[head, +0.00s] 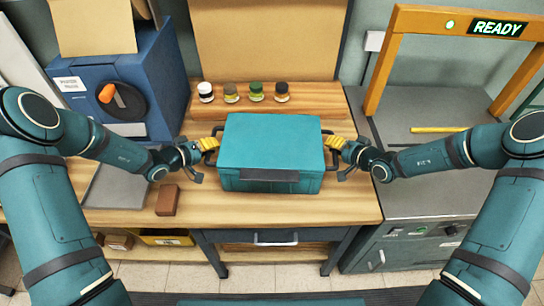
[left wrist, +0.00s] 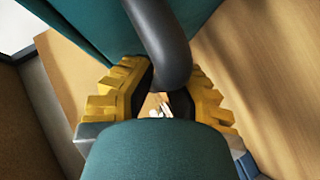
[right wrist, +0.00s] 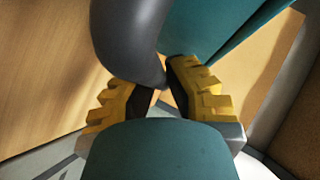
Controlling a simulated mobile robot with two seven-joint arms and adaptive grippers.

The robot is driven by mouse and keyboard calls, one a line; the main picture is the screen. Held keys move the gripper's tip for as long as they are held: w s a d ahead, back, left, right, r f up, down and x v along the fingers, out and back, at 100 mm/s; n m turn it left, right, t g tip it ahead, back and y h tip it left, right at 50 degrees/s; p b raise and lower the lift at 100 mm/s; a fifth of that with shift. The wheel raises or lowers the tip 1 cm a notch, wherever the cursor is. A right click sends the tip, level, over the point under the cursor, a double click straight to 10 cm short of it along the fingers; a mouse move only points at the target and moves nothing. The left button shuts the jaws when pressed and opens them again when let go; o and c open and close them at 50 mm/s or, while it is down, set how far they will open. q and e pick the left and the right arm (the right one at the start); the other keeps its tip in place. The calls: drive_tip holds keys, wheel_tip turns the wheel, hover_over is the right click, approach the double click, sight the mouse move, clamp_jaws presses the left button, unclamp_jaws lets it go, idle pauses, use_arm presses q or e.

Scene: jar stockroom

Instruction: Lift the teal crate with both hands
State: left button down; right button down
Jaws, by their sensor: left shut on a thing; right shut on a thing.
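The teal crate (head: 270,145) is closed and sits in the middle of the wooden table, with a dark handle at each side. I cannot tell whether its base touches the table. My left gripper (head: 211,145) is shut on the crate's left handle; in the left wrist view the dark handle (left wrist: 165,50) passes between the yellow fingers. My right gripper (head: 332,144) is shut on the right handle; in the right wrist view that handle (right wrist: 128,45) lies between the yellow fingers. The crate looks level.
Several small jars (head: 255,91) stand on a wooden ledge behind the crate. A brown block (head: 167,200) lies near the table's front left. A blue machine (head: 125,90) stands at the left. An orange frame with a READY sign (head: 497,28) stands at the right over a grey bench.

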use_arm(q)
drive_tip(key=shift+d+r, duration=0.1)
drive_tip(key=shift+d, duration=0.05)
use_arm(e)
drive_tip(key=shift+a+r, duration=0.15)
